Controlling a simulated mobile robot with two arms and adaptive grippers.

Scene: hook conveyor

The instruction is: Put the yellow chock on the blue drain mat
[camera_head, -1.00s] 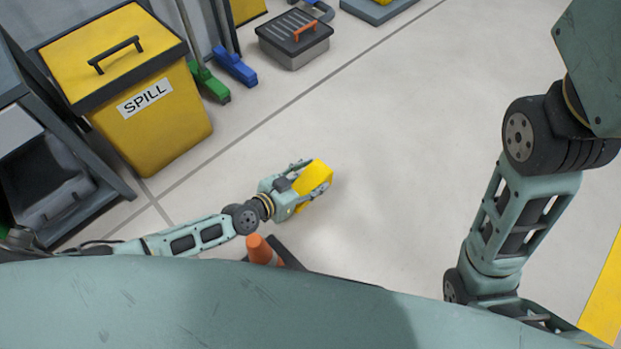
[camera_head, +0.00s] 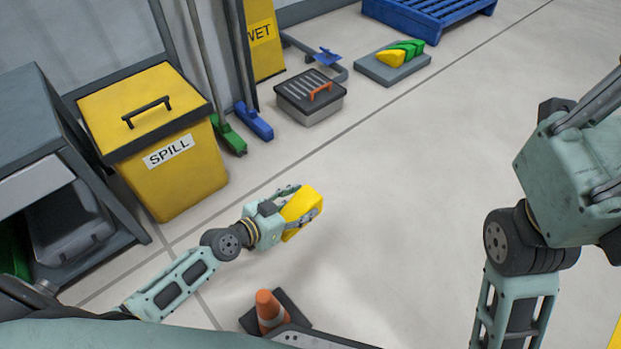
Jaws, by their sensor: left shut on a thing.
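The yellow chock (camera_head: 299,204) is held between the fingers of my left gripper (camera_head: 304,202), above the pale floor left of centre. The gripper is shut on it, and its fingers hide part of its sides. A blue slatted platform (camera_head: 432,14), which looks like the blue drain mat, lies at the top edge, partly cut off and far from the gripper. My right arm shows at the right, but its gripper is out of view.
A grey mat (camera_head: 372,69) holds yellow and green wedges. A grey box with an orange handle (camera_head: 310,98), a yellow SPILL bin (camera_head: 185,175) and blue and green brooms stand along the left. An orange cone (camera_head: 268,308) stands near my base. The middle floor is clear.

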